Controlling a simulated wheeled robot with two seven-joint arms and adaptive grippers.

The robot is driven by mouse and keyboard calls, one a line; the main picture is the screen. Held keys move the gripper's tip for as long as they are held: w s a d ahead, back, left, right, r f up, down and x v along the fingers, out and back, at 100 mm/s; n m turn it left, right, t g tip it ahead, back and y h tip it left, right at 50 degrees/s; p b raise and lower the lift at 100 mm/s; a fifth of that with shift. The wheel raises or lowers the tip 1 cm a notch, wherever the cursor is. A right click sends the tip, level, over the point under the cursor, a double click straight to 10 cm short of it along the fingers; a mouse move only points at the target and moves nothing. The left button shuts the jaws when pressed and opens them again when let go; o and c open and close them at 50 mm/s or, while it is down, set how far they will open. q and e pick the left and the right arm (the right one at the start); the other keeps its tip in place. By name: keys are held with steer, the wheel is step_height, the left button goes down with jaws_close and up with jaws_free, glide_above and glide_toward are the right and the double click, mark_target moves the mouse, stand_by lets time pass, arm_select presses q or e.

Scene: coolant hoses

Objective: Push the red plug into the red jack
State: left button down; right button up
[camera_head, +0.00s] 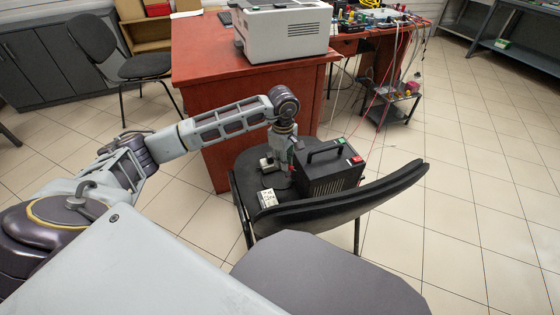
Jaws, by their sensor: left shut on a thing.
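A black box (327,172) with a carrying handle stands on the seat of a black chair. A green fitting (339,142) and a red fitting (356,160) sit on its upper right edge. The red one looks like the red jack, but its opening is too small to make out. My left arm reaches in from the left and bends down over the seat. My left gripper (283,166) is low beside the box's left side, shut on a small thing. A trace of red shows there, likely the red plug, mostly hidden. My right gripper is out of view.
A white socket block (267,198) lies on the chair seat (247,178), left of the box. The chair's curved backrest (375,196) rises at the right and front. A red-brown desk (215,72) with a printer (284,32) stands behind. Floor at right is clear.

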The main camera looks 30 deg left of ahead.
mark_target(291, 168)
arm_select(q)
steer(key=d+m, duration=0.1)
steer(key=m, duration=0.1)
steer(key=r+m, duration=0.1)
steer(key=m, duration=0.1)
steer(key=shift+s+d+r, duration=0.1)
steer(key=shift+d+r, duration=0.05)
steer(key=shift+d, duration=0.25)
steer(key=m, duration=0.1)
steer(key=d+m, duration=0.1)
steer(key=m, duration=0.1)
steer(key=r+m, duration=0.1)
steer(key=shift+s+d+m, duration=0.15)
steer(key=shift+d+m, duration=0.1)
steer(key=shift+m, duration=0.05)
steer(key=shift+s+d+r+m, duration=0.15)
steer(key=shift+d+r+m, duration=0.3)
steer(key=shift+m, duration=1)
steer(key=shift+s+d+r+m, duration=0.1)
steer(key=shift+d+r+m, duration=0.35)
steer(key=shift+m, duration=0.95)
steer(key=shift+s+d+r+m, duration=0.15)
steer(key=shift+d+r+m, duration=0.3)
steer(key=shift+m, duration=1)
steer(key=shift+d+f, duration=0.1)
steer(key=shift+f, duration=0.05)
